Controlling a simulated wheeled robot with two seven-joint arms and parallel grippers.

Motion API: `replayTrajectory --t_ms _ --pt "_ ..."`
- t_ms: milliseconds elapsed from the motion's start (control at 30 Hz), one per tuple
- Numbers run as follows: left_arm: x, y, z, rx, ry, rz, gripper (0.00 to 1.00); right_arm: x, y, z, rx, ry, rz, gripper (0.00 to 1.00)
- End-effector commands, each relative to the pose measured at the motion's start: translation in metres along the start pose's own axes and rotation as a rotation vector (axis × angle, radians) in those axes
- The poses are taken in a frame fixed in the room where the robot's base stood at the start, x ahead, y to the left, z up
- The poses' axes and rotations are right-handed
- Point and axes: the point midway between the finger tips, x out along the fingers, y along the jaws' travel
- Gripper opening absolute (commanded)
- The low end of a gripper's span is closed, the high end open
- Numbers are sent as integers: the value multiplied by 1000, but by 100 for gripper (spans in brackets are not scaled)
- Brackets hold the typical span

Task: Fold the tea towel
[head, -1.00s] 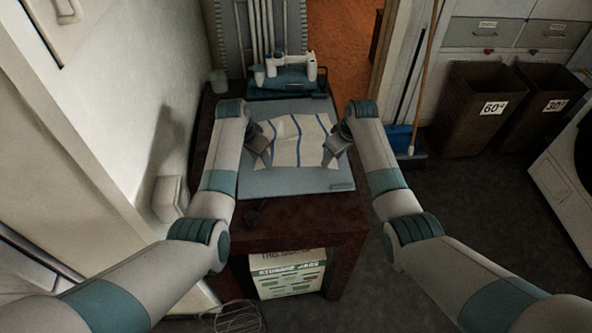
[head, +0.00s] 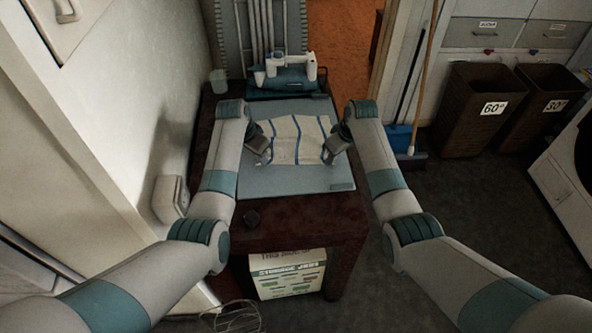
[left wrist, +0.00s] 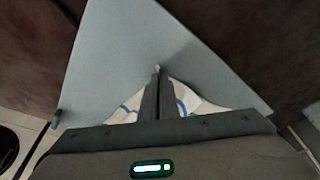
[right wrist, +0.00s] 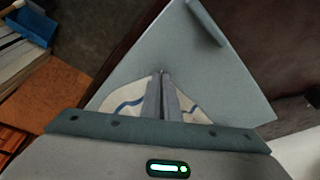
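The tea towel (head: 298,140), white with blue stripes, lies on a grey-blue board. My left gripper (head: 268,160) is at its near left corner and my right gripper (head: 327,159) at its near right corner. In the left wrist view the fingers (left wrist: 157,75) are together, with a bit of pale cloth at their tips. In the right wrist view the fingers (right wrist: 162,76) are also together at a towel corner. The striped cloth bends beside the fingers in both wrist views. Parts of the towel's sides are hidden by my grippers.
The board (head: 290,182) has bare room in front of the towel, on a dark red-brown table (head: 300,217). An iron-like white and teal appliance (head: 285,75) stands behind it. A pale cup (head: 218,80) is at the back left, near the wall.

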Motion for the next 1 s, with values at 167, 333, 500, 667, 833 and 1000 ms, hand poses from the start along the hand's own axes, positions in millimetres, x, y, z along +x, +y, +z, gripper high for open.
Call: replayTrajectory --t_ms 167,333,500,667,833,1000 --pt "-1 -2 1 -1 -3 -2 0 -1 1 1 1 -3 1 0" --pt "-7 -2 -1 -1 -2 -2 0 -7 1 -1 1 -3 2 0" --pt "-18 -2 -4 -1 -2 -3 0 -18 1 -4 1 -2 2 0" --pt "-28 -2 -7 -1 -2 -3 0 -28 2 -7 1 -2 2 0" --pt "-37 -2 -10 -1 -2 -3 0 -37 2 -10 1 -2 2 0" --pt "-42 -2 -12 -1 -2 -3 0 -42 2 -12 1 -2 2 0"
